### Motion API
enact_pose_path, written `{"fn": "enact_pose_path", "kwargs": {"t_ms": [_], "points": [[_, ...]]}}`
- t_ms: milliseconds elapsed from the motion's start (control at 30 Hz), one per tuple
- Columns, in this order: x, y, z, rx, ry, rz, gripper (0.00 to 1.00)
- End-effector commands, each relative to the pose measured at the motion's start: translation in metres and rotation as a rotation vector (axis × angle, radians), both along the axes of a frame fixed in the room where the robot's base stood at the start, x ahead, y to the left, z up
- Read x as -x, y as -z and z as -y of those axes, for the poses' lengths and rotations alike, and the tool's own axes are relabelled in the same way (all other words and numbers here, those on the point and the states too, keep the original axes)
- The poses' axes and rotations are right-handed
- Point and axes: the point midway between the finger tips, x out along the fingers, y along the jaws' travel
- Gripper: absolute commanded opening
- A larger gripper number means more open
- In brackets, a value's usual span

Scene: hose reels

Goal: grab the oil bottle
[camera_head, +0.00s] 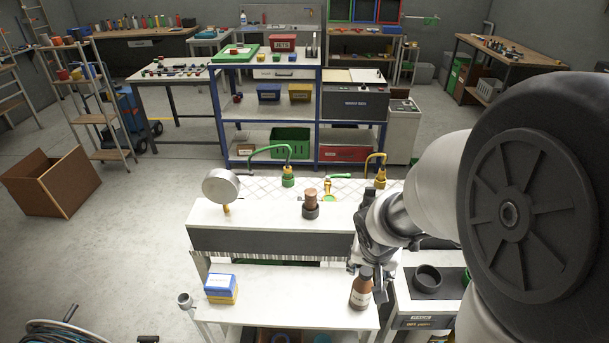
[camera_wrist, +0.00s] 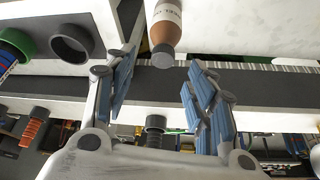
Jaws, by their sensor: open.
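The oil bottle (camera_head: 361,291) is brown with a pale label and a grey cap. It stands upright on the white lower shelf of the front bench, near its right end. My gripper (camera_head: 367,268) is just above and behind it, covering part of its top in the head view. In the wrist view, the bottle (camera_wrist: 166,22) enters from the top edge, with its cap between the tips of my gripper (camera_wrist: 161,68). The blue-padded fingers are spread, with a gap visible on each side of the cap. Nothing is held.
A blue and yellow box (camera_head: 221,288) sits on the same shelf to the left. The bench's raised ledge (camera_head: 265,216) carries a round gauge (camera_head: 221,187) and a brown fitting (camera_head: 311,203). A black ring (camera_head: 428,277) lies on the right unit. The shelf's middle is clear.

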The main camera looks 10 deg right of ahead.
Motion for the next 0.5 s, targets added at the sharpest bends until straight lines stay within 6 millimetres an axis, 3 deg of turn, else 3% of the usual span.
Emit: {"fn": "enact_pose_path", "kwargs": {"t_ms": [33, 333, 500], "points": [[-0.003, 0.011, 0.002, -0.001, 0.001, -0.002, 0.51], [-0.012, 0.031, 0.006, 0.0, -0.001, 0.001, 0.51], [-0.024, 0.056, 0.009, -0.001, -0.001, -0.002, 0.51]]}}
